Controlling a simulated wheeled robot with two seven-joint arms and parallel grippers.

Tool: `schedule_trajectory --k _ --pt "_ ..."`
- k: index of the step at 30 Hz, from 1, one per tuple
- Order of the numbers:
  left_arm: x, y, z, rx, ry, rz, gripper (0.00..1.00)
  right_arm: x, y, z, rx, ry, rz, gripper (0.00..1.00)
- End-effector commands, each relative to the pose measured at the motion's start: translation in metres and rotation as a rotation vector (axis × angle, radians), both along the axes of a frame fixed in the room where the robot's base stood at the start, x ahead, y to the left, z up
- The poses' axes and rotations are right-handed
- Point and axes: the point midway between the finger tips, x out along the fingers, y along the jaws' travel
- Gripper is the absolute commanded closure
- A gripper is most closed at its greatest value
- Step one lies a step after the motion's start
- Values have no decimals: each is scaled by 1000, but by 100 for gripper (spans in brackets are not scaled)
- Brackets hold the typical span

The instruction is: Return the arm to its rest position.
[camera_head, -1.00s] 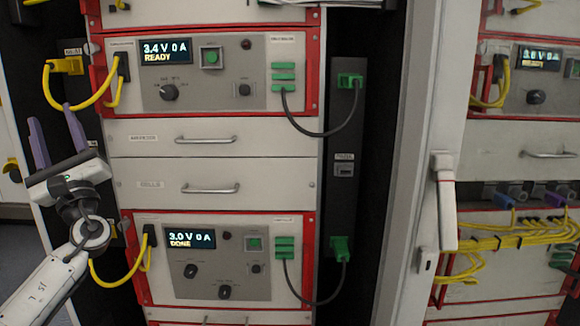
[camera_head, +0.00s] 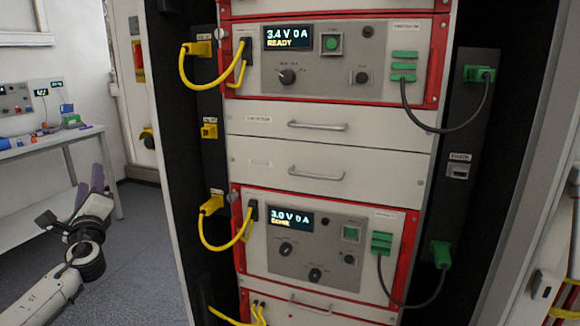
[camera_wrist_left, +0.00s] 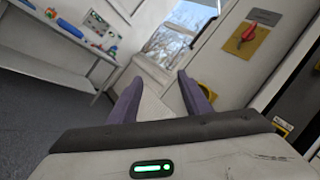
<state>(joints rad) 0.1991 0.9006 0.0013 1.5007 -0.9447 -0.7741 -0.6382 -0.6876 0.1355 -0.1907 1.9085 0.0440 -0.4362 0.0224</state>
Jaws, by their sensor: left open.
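My left gripper (camera_head: 90,186) is at the lower left in the head view, out in front of the grey floor and to the left of the rack. Its two purple fingers point up. In the left wrist view the fingers (camera_wrist_left: 155,100) stand apart with nothing between them, so it is open and empty. My left arm (camera_head: 45,295) comes in from the bottom left corner. It is clear of the rack. My right gripper does not show in either view.
The rack holds an upper cycler (camera_head: 350,62) reading 3.4 V READY and a lower cycler (camera_head: 300,262) reading 3.0 V, with drawers (camera_head: 318,153) between. Yellow and green-plugged cables hang at its sides. A white bench (camera_head: 60,140) with small items stands at the left. Floor (camera_head: 145,235) is free.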

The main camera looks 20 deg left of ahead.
Motion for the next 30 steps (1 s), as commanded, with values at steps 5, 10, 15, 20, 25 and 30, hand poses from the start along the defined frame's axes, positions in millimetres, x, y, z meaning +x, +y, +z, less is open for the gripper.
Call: schedule_trajectory --k 5,10,15,20,25,30 --pt "31 -18 -57 -546 -192 -238 56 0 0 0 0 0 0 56" --pt "54 -51 -90 -1041 -392 -397 56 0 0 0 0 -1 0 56" --pt "67 -88 -108 -1463 -568 -490 56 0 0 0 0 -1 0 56" --pt "52 -138 -186 -1549 -469 -448 56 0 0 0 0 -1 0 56" --pt "21 -201 -269 -1679 -375 -397 56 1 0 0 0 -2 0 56" --pt "-35 -282 -354 -1844 -278 -316 56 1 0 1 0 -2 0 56"
